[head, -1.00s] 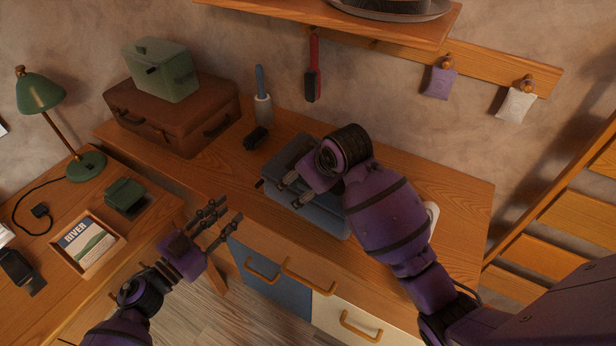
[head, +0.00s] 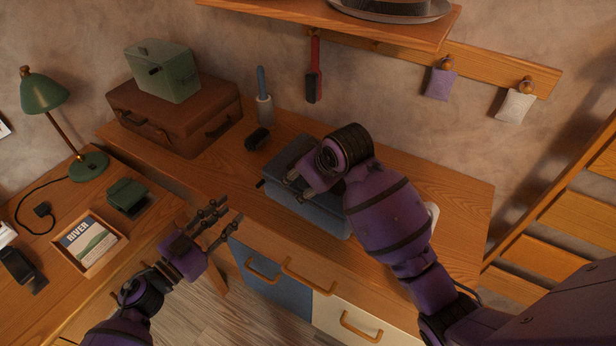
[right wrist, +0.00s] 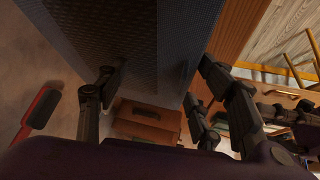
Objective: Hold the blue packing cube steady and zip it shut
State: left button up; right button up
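The blue packing cube (head: 322,213) lies on the wooden dresser top, partly covered by my right arm. A small dark tab (head: 260,183) sticks out at its left end; I cannot make out the zip line. My right gripper (head: 293,183) is at the cube's upper left part. In the right wrist view the cube (right wrist: 160,45) fills the upper middle, and the fingers of my right gripper (right wrist: 155,85) are spread wide, overlapping its face and edge. Whether they touch it is unclear. My left gripper (head: 226,217) is open and empty, in front of the dresser's edge, left of the cube.
A brown suitcase (head: 172,115) carries a green box (head: 163,71) at the back left. The dresser top (head: 462,200) is clear at the right.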

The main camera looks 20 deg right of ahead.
jog(key=shift+s+d+f, duration=0.2)
jog(key=shift+s+f, duration=0.05)
jog(key=shift+f, duration=0.45)
jog(key=shift+c, duration=1.3)
jog(key=o, duration=1.3)
jog(key=shift+w+d+f, duration=0.1)
jog(key=shift+w+f, duration=0.1)
jog(key=shift+w, duration=0.1)
jog(key=shift+r, duration=0.3)
jog(key=shift+o, duration=0.3)
jog(key=shift+a+r, duration=0.15)
jog(key=shift+a, duration=0.1)
jog(key=c, duration=1.2)
jog(key=shift+s, duration=0.1)
jog(key=shift+c, duration=0.2)
